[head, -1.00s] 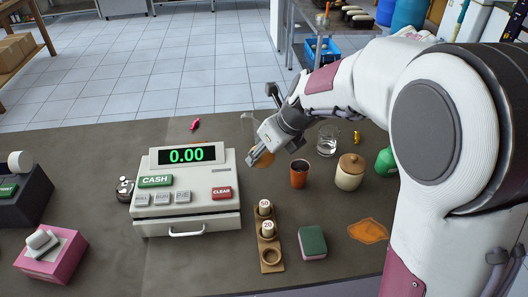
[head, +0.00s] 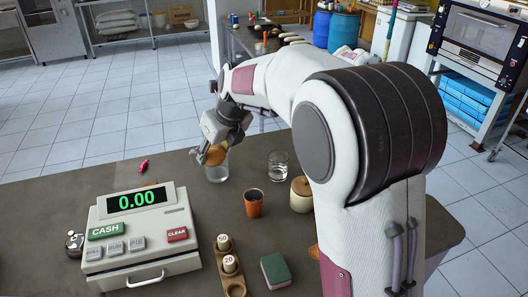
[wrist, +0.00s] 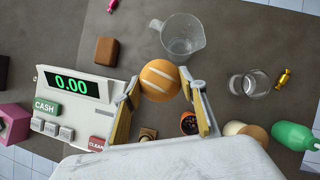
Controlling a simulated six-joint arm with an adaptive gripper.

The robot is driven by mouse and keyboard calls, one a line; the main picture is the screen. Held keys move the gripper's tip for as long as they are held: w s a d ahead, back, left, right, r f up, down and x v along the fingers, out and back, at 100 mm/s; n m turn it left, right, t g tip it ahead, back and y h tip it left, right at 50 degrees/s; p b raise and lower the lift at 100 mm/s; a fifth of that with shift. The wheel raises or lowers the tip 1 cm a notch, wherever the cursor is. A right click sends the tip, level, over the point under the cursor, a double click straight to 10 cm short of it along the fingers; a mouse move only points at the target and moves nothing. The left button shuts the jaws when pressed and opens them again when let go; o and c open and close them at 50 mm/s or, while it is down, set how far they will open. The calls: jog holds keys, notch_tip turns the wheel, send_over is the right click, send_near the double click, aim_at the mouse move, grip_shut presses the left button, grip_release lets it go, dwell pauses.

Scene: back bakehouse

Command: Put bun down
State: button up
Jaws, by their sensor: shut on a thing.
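The bun (wrist: 159,80) is round, golden brown, with pale stripes across its top. My gripper (wrist: 161,86) is shut on it, one finger on each side. In the head view the bun (head: 215,155) hangs from my gripper (head: 216,148) behind the till's right side, overlapping the upper part of a clear jug (head: 218,174). The jug also shows in the wrist view (wrist: 183,40), just past the bun. The bun looks raised above the dark counter (head: 195,205); the exact gap is hard to tell.
The till (head: 140,225) stands left. A brown block (wrist: 107,51) lies behind it, with a pink sweet (head: 143,165) farther back. An orange cup (head: 254,205), a glass (head: 278,165) and a lidded jar (head: 301,196) stand right. Bare counter surrounds the brown block.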

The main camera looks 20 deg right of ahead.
jog(key=w+d+m+h, duration=0.2)
jog(key=w+d+m, duration=0.2)
jog(key=w+d, duration=1.1)
jog(key=w+d+f, duration=0.3)
jog(key=d+f, duration=0.1)
jog(key=d, duration=0.1)
jog(key=shift+f+m, duration=0.3)
jog(key=shift+f, duration=0.1)
jog(key=shift+a+f, duration=0.1)
jog(key=shift+f, duration=3)
jog(key=shift+f, duration=1.9)
jog(key=shift+f, duration=0.15)
